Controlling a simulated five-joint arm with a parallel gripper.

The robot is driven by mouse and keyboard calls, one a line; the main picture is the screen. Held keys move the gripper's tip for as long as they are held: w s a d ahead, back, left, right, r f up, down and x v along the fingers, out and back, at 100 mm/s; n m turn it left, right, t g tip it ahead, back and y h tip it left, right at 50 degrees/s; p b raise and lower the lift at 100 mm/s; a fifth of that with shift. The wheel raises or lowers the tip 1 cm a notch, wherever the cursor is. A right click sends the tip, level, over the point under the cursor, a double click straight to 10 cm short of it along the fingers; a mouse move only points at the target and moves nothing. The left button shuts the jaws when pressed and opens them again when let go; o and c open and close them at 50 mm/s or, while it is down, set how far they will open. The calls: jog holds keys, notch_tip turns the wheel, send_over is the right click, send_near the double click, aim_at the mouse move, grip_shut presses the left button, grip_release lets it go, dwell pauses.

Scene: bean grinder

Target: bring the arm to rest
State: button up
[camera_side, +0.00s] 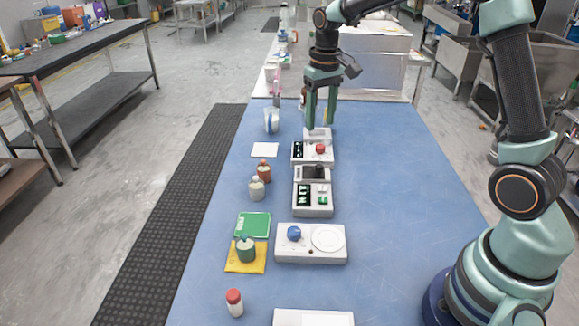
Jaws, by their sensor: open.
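My gripper (321,106) hangs fingers-down over the far part of the blue table (400,200). Its two green fingers are apart, with nothing seen between them. The fingertips are near a white device with a red knob (320,149), at its far end; I cannot tell whether they touch it. My arm reaches back from the right side of the picture, and part of it is cut off at the top edge.
Nearer stand a device with a dark top and green button (313,199) and a white device with a blue knob (311,243). On the left are small bottles (257,188), a green jar (245,249), a red-capped bottle (234,302) and a clear container (271,121). The table's right side is clear.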

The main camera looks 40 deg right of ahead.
jog(key=s+a+r+n+t, duration=0.1)
jog(key=s+a+r+t, duration=0.1)
jog(key=s, duration=0.6)
jog(key=s+a+r+n+t, duration=0.1)
jog(key=s+a+r+t, duration=0.2)
jog(key=s, duration=0.6)
jog(key=shift+a+r, duration=0.8)
jog(key=shift+r, duration=0.35)
